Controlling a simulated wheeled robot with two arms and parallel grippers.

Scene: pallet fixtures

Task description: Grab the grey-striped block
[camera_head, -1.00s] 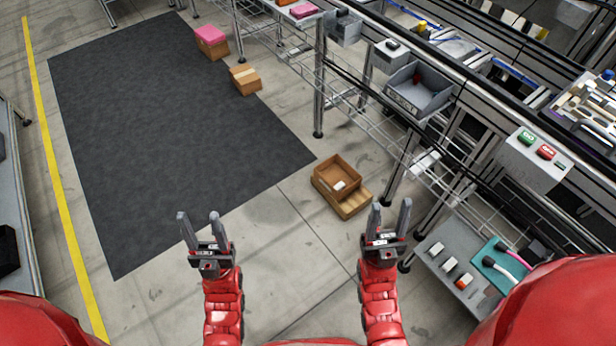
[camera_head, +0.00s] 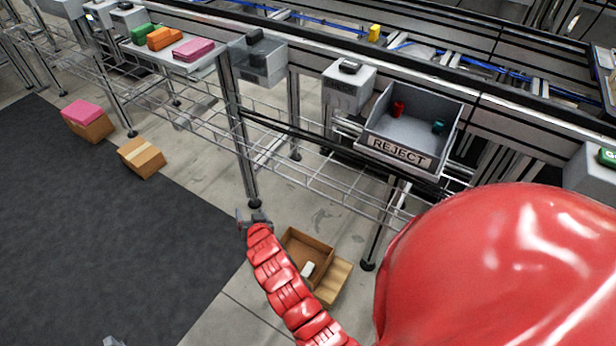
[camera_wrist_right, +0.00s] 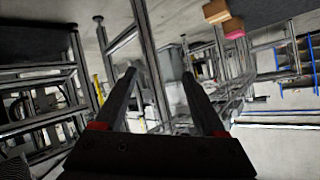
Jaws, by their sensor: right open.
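I cannot make out a grey-striped block in either view. My right gripper (camera_head: 253,218) is stretched out over the floor beside the open cardboard box, seen small in the head view. In the right wrist view its two dark fingers (camera_wrist_right: 157,80) are apart with nothing between them. A small grey tip (camera_head: 113,341) at the bottom edge of the head view looks like part of my left gripper; the rest is out of frame.
A grey REJECT bin (camera_head: 414,116) holds small red and teal items. A yellow block (camera_head: 374,33) sits by the conveyor. The open cardboard box (camera_head: 301,250) holds a white item. Wire racks (camera_head: 300,165) line the conveyor.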

